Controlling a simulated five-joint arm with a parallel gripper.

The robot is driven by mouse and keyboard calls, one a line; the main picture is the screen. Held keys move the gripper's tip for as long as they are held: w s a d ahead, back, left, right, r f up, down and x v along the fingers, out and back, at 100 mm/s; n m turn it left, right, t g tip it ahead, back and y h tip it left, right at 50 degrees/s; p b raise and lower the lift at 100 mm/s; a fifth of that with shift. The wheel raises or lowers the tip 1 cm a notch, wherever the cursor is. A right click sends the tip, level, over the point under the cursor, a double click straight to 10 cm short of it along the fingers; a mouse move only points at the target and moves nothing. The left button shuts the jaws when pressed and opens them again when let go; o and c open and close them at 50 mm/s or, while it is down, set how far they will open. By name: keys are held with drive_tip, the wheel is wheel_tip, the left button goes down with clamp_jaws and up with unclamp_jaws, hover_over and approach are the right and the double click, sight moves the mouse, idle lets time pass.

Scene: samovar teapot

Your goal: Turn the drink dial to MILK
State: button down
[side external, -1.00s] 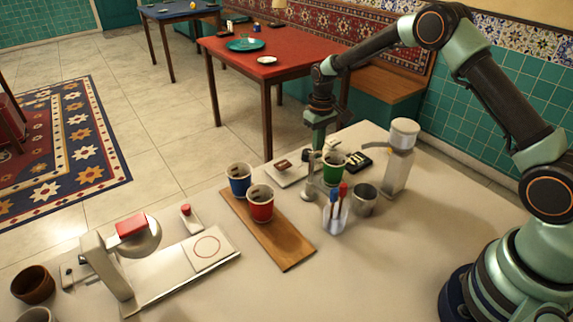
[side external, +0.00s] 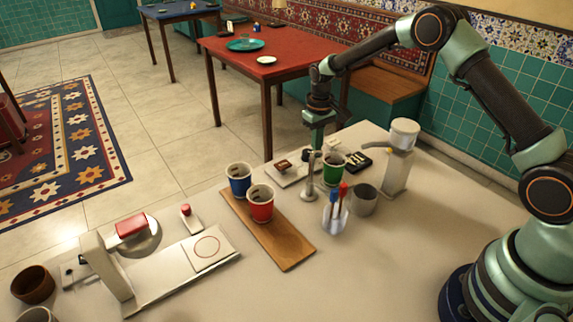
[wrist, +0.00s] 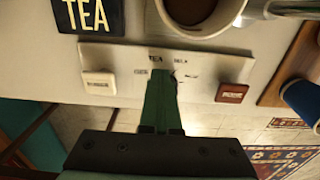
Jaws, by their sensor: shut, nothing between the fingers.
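A pale panel (wrist: 207,88) in the wrist view carries small dark labels; TEA reads at the top, and others to its left and right are too small to read surely. My gripper (wrist: 163,78) is shut, its green fingers over the middle of the panel. They hide most of the drink dial; only a dark bit shows at the tips, so I cannot tell its setting or whether they touch it. In the side view my gripper (side external: 317,146) points down at the panel (side external: 290,178), behind the metal spout stand (side external: 311,178).
The panel has a white button (wrist: 99,84) and a brown button (wrist: 231,93). A black TEA sign (wrist: 88,14) lies beside it. Close by are a green cup (side external: 333,170), a white dispenser (side external: 397,165), a grey cup (side external: 364,200) and a clear holder (side external: 335,220) of stirrers.

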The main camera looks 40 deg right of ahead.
drive_tip(key=shift+a, duration=0.85)
drive_tip(key=shift+s, duration=0.35)
wheel_tip(320, 180, up, 6)
idle(0.4)
drive_tip(key=shift+s, duration=0.1)
drive_tip(key=s+a+r+t, duration=0.1)
drive_tip(key=s+r, duration=0.4)
drive_tip(key=r, duration=0.2)
drive_tip(key=s+r+t, duration=0.2)
drive_tip(key=s+r, duration=0.2)
drive_tip(key=r, duration=0.3)
drive_tip(key=s+a+r+t, duration=0.1)
drive_tip(key=s+r+t, duration=0.1)
drive_tip(key=s, duration=1.1)
drive_tip(key=shift+s+r+t, duration=0.25)
drive_tip(key=shift+s+t, duration=0.05)
drive_tip(key=shift+s, duration=0.1)
